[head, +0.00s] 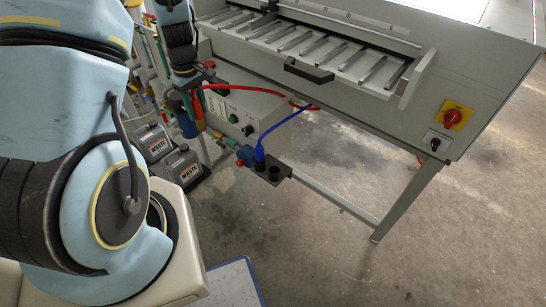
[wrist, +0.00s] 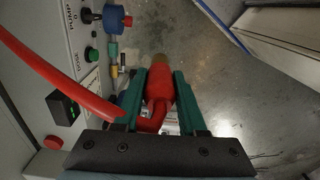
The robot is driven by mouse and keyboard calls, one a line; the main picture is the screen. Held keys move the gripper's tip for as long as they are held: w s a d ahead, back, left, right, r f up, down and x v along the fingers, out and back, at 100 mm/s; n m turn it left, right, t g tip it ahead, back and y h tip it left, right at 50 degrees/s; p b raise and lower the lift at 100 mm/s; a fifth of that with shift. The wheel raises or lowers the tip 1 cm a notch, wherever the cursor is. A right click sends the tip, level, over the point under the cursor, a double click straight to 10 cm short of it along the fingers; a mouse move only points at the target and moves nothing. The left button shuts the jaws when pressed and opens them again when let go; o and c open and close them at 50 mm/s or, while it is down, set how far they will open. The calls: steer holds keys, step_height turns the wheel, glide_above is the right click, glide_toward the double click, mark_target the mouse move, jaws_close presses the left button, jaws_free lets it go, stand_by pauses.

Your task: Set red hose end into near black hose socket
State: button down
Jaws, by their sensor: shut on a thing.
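My gripper (wrist: 160,78) is shut on the red hose end (wrist: 159,92), which lies between its two green fingers with its brownish tip pointing away from the wrist. The red hose (wrist: 58,80) curves off to the left in the wrist view. In the head view the red hose (head: 245,88) runs from my gripper to the right, under the machine. The near black hose socket (head: 274,171) sits on a dark bracket at the machine's lower side, to the right of and below my gripper. Its opening looks empty. The hose end is apart from it and partly hidden in the head view.
A blue hose (head: 271,134) stands in the socket beside it. A blue valve with a red knob (head: 240,162) is close to the bracket. A control panel (head: 236,112) lies beside my gripper. Waste canisters (head: 182,165) stand on the floor.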

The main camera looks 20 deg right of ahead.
steer(key=s+d+f+n+b, duration=0.5)
steer(key=d+f+b, duration=0.2)
steer(key=d, duration=0.3)
steer(key=s+d+f+n+b, duration=0.5)
steer(key=d+f+b, duration=0.2)
steer(key=d+f, duration=0.3)
steer(key=shift+s, duration=0.2)
steer(key=shift+d+p, duration=0.1)
steer(key=shift+p, duration=0.35)
steer(key=shift+f, duration=0.5)
steer(key=shift+f, duration=0.6)
steer(key=shift+f+b, duration=0.15)
steer(key=shift+b, duration=0.2)
steer(key=shift+f+b, duration=0.55)
steer(key=shift+f, duration=0.55)
